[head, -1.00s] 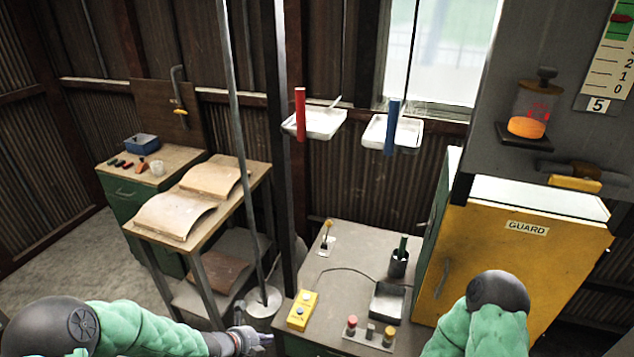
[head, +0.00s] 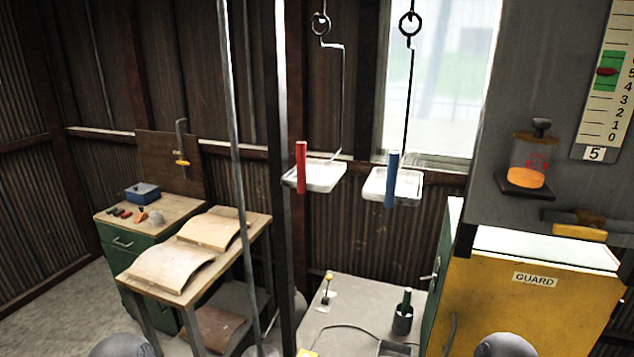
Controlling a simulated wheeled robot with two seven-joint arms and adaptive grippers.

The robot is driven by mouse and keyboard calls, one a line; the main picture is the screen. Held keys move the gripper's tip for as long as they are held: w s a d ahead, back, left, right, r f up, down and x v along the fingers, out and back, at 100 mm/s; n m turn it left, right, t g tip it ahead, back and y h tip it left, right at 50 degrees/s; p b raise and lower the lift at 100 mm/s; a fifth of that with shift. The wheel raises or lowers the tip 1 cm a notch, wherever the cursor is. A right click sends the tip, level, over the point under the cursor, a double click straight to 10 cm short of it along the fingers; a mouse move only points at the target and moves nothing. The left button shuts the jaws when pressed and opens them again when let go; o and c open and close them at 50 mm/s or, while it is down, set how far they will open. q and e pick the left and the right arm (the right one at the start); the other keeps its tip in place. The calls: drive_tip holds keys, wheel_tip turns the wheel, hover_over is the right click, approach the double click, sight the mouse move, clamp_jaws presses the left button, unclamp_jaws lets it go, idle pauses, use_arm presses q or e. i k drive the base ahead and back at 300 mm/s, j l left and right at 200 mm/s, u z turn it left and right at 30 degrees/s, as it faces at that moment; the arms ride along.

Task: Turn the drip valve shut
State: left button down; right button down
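Two yellow-handled fittings could be the drip valve; I cannot tell which is meant. One yellow-handled fitting (head: 182,162) is on a grey pipe on a brown board at the back left, above the green cabinet. The other is a yellow lever (head: 579,231) on a dark pipe fitting at the right, below a glass cup of orange liquid (head: 527,170) and above the yellow guard cabinet. Both handles look roughly horizontal. Neither of my grippers is in view; only the dark round parts of my arms show at the bottom edge.
Trays with a red rod (head: 301,167) and a blue rod (head: 391,180) hang from hooks in the middle. A grey post (head: 287,180) and a thin pole stand left of them. Below is a grey table (head: 360,290). The yellow guard cabinet (head: 540,300) is at right, a wooden bench (head: 150,298) at left.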

sight(592, 232)
drive_tip(key=k+l, duration=0.55)
drive_tip(key=l+z, duration=0.15)
drive_tip(key=z, duration=2)
drive_tip(key=u, duration=1.3)
drive_tip(key=j+z, duration=0.15)
drive_tip(key=j, duration=0.15)
